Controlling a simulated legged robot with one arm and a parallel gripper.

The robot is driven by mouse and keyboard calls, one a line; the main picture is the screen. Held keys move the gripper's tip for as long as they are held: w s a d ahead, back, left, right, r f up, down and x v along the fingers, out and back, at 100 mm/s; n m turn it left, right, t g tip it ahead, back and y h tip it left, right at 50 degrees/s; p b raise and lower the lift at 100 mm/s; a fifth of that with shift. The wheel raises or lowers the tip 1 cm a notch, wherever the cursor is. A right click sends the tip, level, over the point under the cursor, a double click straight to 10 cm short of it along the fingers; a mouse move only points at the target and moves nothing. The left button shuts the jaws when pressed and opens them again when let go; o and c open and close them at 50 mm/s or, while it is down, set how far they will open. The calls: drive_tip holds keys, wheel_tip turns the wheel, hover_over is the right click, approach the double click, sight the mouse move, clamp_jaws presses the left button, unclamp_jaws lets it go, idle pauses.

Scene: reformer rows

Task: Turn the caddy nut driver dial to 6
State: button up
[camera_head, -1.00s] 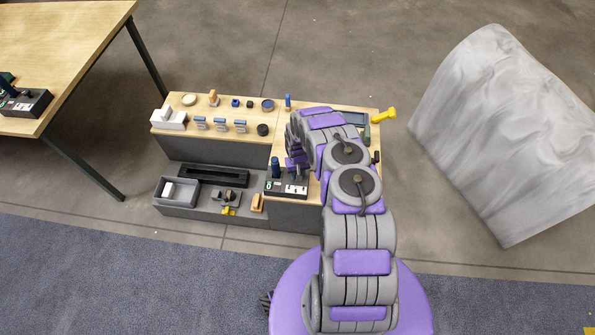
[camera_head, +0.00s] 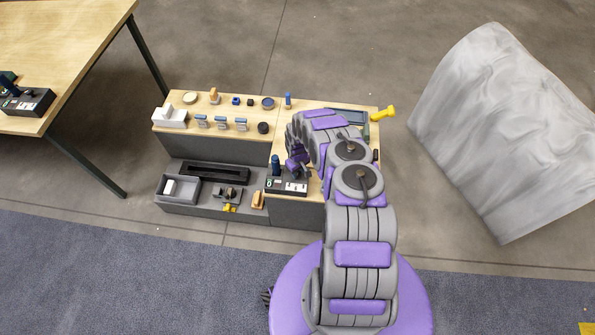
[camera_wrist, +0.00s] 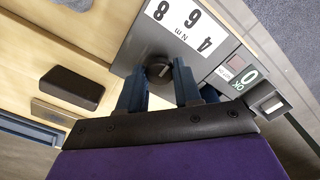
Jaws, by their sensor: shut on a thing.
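The dark caddy (camera_head: 287,187) with a blue-handled driver (camera_head: 276,165) stands on the front right part of the low bench. The dark round dial (camera_wrist: 158,69) shows in the wrist view, below a white scale plate (camera_wrist: 187,27) reading 4, 6, 8 and N m. A pale mark lies on the knob; I cannot tell exactly which number it points to. My gripper (camera_wrist: 159,87) has its two blue fingers on either side of the dial, shut on it. In the head view my gripper (camera_head: 296,166) is over the caddy and hides the dial.
A small display reading 0 and OK (camera_wrist: 243,80) sits beside the scale. A dark block (camera_wrist: 72,88) lies on the wood nearby. Several small items stand along the bench's back, with a grey tray (camera_head: 178,188) at lower left. Another caddy (camera_head: 27,102) is on the left table.

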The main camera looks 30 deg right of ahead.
sight(298, 172)
drive_tip(key=o, duration=1)
drive_tip(key=shift+o, duration=0.2)
wheel_tip(298, 172, up, 17)
drive_tip(key=p, duration=0.3)
drive_tip(key=shift+p, duration=0.4)
drive_tip(key=shift+d+r, duration=0.1)
